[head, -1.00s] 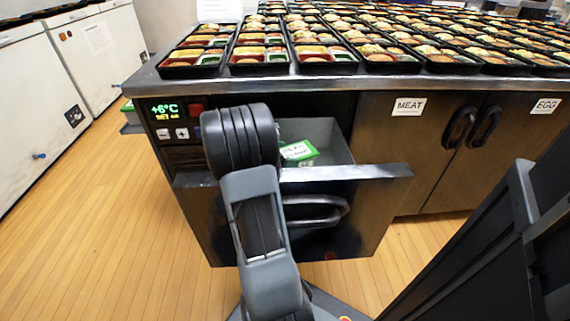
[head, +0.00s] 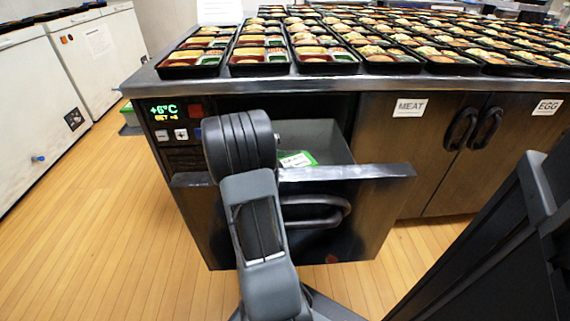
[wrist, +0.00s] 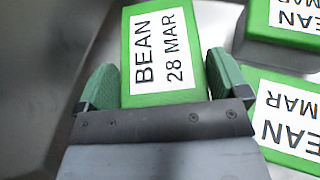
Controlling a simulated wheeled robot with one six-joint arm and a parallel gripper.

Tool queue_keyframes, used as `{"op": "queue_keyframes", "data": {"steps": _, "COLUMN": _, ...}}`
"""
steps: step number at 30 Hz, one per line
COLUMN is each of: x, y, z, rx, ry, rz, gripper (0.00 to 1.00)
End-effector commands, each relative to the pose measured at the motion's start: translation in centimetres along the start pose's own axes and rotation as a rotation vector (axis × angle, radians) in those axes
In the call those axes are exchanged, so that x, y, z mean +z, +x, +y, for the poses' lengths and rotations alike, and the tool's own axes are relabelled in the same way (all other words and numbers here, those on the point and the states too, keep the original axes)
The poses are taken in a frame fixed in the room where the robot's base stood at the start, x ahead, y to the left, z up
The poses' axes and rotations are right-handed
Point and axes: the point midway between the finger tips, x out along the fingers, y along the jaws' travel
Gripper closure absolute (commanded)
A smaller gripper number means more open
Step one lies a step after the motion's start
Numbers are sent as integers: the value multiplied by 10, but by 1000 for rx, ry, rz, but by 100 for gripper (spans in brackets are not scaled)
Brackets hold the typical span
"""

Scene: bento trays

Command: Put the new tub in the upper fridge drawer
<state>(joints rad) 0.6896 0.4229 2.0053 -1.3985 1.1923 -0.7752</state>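In the wrist view a green tub (wrist: 160,52) has a white label reading BEAN 28 MAR. My gripper (wrist: 163,82) has a green fingertip against each side of it and is shut on it. The upper fridge drawer (head: 345,172) is pulled open in the head view. A green tub with a white label (head: 297,160) shows inside it; I cannot tell whether it is the held one. My arm hides the gripper and the drawer's left part there.
More green BEAN tubs lie right of the held one in the wrist view, one at the upper right (wrist: 285,22) and one lower (wrist: 292,125). A grey wall (wrist: 40,70) is at left. The counter (head: 300,82) above the drawer carries several bento trays.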

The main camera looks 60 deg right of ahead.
Motion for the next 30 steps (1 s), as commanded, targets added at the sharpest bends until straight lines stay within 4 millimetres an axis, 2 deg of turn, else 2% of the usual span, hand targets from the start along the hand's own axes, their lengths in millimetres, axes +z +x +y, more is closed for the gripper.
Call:
{"op": "queue_keyframes", "data": {"steps": 8, "x": 1, "y": 0, "z": 0, "rx": 0, "ry": 0, "rz": 0, "gripper": 0}}
{"op": "queue_keyframes", "data": {"steps": 13, "x": 15, "y": -6, "z": 0, "rx": 1, "ry": 1, "rz": -1, "gripper": 0}}
{"op": "queue_keyframes", "data": {"steps": 21, "x": 14, "y": -52, "z": 1, "rx": 4, "ry": -2, "rz": 0, "gripper": 0}}
{"op": "queue_keyframes", "data": {"steps": 30, "x": 12, "y": -78, "z": 0, "rx": 0, "ry": -1, "rz": -1, "gripper": 0}}
